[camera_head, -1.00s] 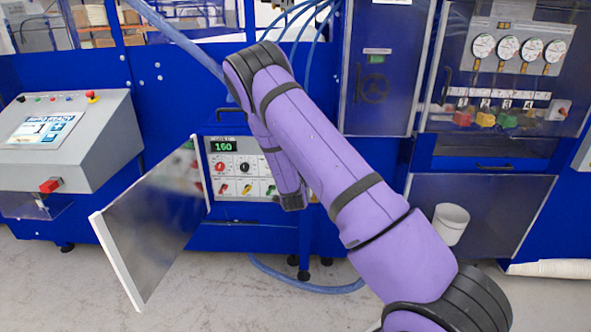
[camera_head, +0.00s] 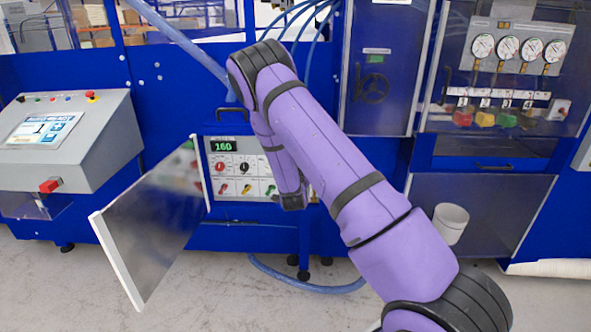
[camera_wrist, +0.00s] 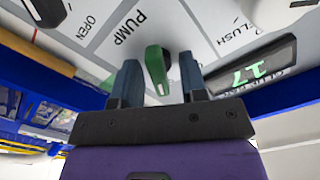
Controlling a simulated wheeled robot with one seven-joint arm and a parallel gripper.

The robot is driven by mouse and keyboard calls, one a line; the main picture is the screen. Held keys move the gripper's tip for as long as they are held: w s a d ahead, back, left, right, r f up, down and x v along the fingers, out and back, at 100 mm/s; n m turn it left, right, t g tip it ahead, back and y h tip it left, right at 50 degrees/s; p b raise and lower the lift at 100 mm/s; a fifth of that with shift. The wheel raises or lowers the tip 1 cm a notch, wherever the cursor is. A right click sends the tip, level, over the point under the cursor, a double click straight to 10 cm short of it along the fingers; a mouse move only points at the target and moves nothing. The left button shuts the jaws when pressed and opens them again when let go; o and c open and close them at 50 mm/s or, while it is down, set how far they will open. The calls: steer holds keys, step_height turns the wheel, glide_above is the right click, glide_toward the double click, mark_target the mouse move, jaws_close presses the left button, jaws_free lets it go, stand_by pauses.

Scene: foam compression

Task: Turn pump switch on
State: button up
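The pump switch (camera_wrist: 155,70) is a green knob on a white panel, next to the printed word PUMP, in the wrist view. My gripper (camera_wrist: 159,62) has its two dark fingers on either side of the knob, with a gap visible on both sides. It is open and not clamped on it. In the head view my gripper (camera_head: 292,202) is at the right edge of the control panel (camera_head: 240,205), partly covering it, and its fingers cannot be made out there.
A hinged panel door (camera_head: 155,235) stands open on the left. A green-digit display (camera_head: 223,146) reads 160 in the head view. In the wrist view another display (camera_wrist: 248,73) shows 17.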

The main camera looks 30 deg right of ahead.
steer(key=shift+s, duration=0.1)
steer(key=v, duration=1)
steer(key=shift+s+a, duration=0.25)
